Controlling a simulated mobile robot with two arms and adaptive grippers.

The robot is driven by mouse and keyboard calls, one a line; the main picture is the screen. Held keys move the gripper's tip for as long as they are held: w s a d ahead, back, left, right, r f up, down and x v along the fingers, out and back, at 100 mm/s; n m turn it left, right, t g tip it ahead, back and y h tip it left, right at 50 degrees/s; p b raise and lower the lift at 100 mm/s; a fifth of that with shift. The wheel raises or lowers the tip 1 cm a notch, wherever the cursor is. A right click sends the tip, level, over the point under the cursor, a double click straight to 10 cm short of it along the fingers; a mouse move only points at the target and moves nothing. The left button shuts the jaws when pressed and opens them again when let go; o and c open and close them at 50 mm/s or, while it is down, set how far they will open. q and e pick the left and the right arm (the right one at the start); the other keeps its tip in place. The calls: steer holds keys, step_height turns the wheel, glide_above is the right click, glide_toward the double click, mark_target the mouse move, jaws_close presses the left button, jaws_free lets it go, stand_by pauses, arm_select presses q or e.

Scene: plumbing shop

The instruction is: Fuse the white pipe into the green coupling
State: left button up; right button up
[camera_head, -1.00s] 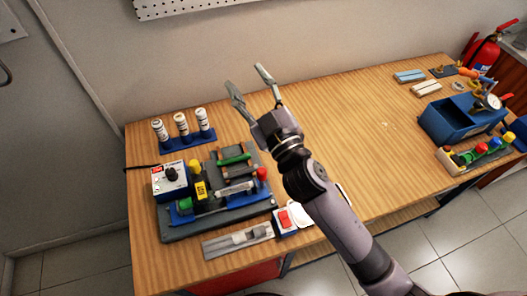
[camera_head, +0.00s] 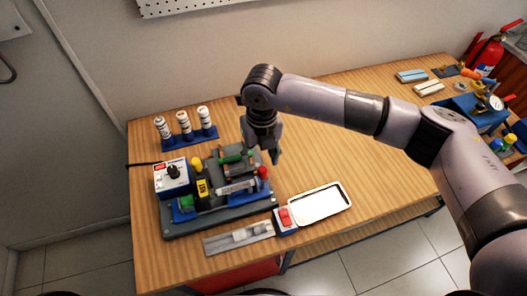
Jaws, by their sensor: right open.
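A welding fixture with a dark grey base (camera_head: 235,219) stands at the left of the table. A green cylindrical piece (camera_head: 231,159) lies at its back, and a smaller green part (camera_head: 186,203) shows at its left; I cannot tell which is the coupling. A white bar-shaped piece (camera_head: 238,187) lies across its front; whether it is the pipe is unclear. My right gripper (camera_head: 262,152) is open and points down beside the back right of the fixture, close to the green cylindrical piece. Whether they touch is unclear. My left gripper is out of view.
A blue rack (camera_head: 190,138) with three white cylinders stands behind the fixture. A control box (camera_head: 172,180) sits at its left. A white tray (camera_head: 319,204), a red switch (camera_head: 285,216) and a grey metal strip (camera_head: 238,238) lie in front. The table's middle is clear.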

mark_target(262, 169)
steer(key=shift+w+d, duration=0.25)
steer(key=shift+d, duration=0.15)
steer(key=shift+f+b, duration=2.2)
steer(key=shift+f, duration=2.25)
steer(key=shift+c, duration=0.2)
steer(key=c, duration=0.9)
steer(key=shift+a, duration=0.15)
